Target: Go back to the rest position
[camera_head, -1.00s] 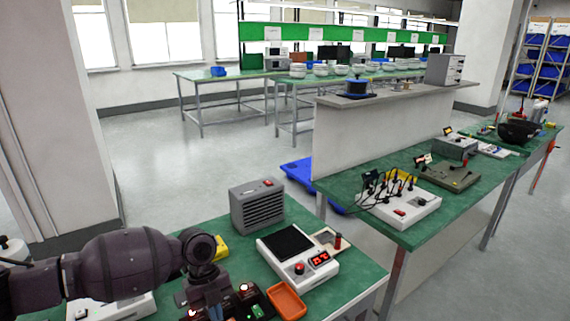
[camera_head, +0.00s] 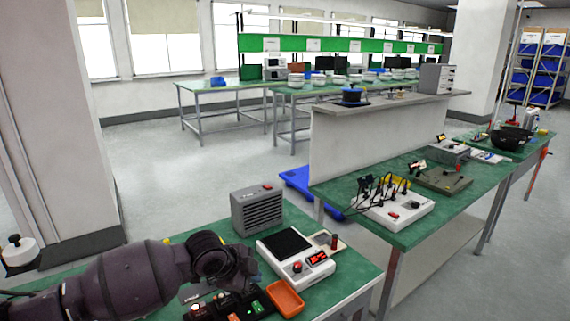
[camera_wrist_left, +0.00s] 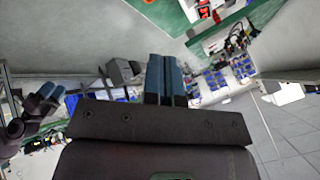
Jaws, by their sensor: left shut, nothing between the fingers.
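My left arm comes in from the lower left in the head view, with its gripper (camera_head: 246,272) above the near green bench, close to the black box with lit buttons (camera_head: 228,307). The left wrist view shows its two blue fingers (camera_wrist_left: 166,80) side by side, shut with nothing between them. My right gripper does not show in the head view.
The near bench holds a grey vented box (camera_head: 257,210), a white device with a red display (camera_head: 296,257) and an orange tray (camera_head: 285,298). Another green bench (camera_head: 408,238) stands to the right. Open floor (camera_head: 190,180) lies behind the near bench.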

